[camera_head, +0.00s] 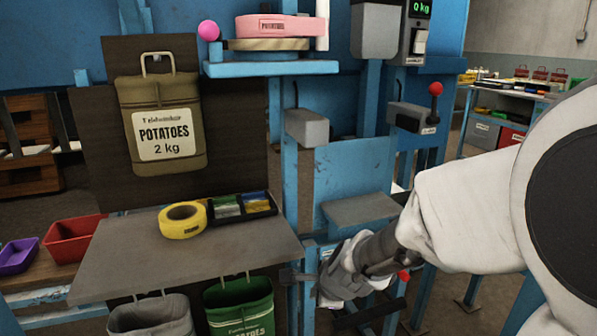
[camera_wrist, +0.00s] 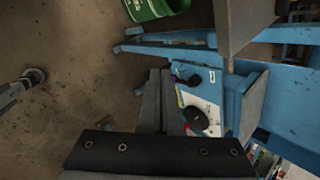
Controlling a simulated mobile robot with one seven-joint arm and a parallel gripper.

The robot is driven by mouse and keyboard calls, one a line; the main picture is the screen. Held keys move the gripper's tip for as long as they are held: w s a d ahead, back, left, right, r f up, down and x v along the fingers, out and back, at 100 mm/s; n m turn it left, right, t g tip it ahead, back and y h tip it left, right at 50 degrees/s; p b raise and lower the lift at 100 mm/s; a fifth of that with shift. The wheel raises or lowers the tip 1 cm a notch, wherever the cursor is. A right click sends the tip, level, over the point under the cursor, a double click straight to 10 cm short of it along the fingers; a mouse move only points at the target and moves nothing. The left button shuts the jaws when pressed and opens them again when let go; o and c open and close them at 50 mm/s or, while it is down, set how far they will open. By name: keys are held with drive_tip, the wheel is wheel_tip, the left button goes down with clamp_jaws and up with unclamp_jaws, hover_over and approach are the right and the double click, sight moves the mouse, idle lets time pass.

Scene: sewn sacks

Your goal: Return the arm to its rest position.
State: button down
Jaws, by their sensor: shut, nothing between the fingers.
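My arm reaches in from the right in the camera_head view, over the lower part of the blue sewing station (camera_head: 356,172). Its wrist end (camera_head: 345,272) is low, right of the grey worktop (camera_head: 185,255). The fingers cannot be made out clearly there. In the camera_wrist view my gripper (camera_wrist: 160,75) shows as two grey fingers close together above a dark bolted bar. It is shut and holds nothing. A blue frame with a white panel (camera_wrist: 198,100) and black knobs lies beyond and right of the fingers.
A potato sack (camera_head: 160,120) hangs on a dark board. A yellow tape roll (camera_head: 183,220) and a black tray (camera_head: 242,207) lie on the worktop. A green sack (camera_head: 240,308) and a grey sack (camera_head: 152,318) hang below. Open floor (camera_wrist: 70,70) shows left in the camera_wrist view.

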drive_tip(key=s+d+r+n+h, duration=0.1)
drive_tip(key=s+d+r+n, duration=0.25)
drive_tip(key=s+n, duration=0.3)
drive_tip(key=s+d+r+n+g, duration=0.1)
drive_tip(key=s+d+r+n, duration=0.2)
drive_tip(key=s+r+n, duration=0.3)
drive_tip(key=s+d+r+n+h, duration=0.1)
drive_tip(key=s+d+r+n, duration=0.25)
drive_tip(key=s+n, duration=0.35)
wheel_tip(320, 180, up, 26)
drive_tip(key=s+p, duration=0.1)
drive_tip(key=p, duration=2.6)
drive_tip(key=shift+s+d+m, duration=0.15)
drive_tip(key=shift+m, duration=0.3)
